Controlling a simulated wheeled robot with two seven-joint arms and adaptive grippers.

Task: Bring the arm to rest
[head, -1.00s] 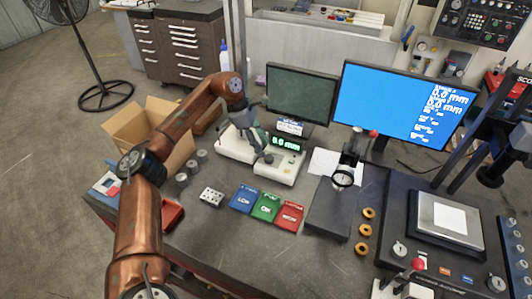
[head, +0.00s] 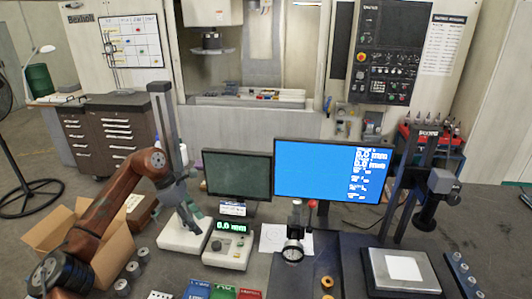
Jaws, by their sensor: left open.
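My left arm comes in from the left, copper-brown with dark joints. Its grey gripper (head: 192,222) is open, with no object seen in its jaws. It points down over the white base (head: 184,240) of the measuring device, beside the tall grey column (head: 166,115). Whether the fingertips touch the base is unclear. A control box with a green digital display (head: 228,249) stands just to the right. My right arm and gripper are out of view.
An open cardboard box (head: 60,232) stands behind my left arm. Grey cylinders (head: 133,268) sit near it. A dark monitor (head: 237,172) and a blue-screened monitor (head: 325,170) stand at the back. Blue, green and red trays (head: 222,292) lie at the front. A dial gauge stand (head: 294,250) is right of centre.

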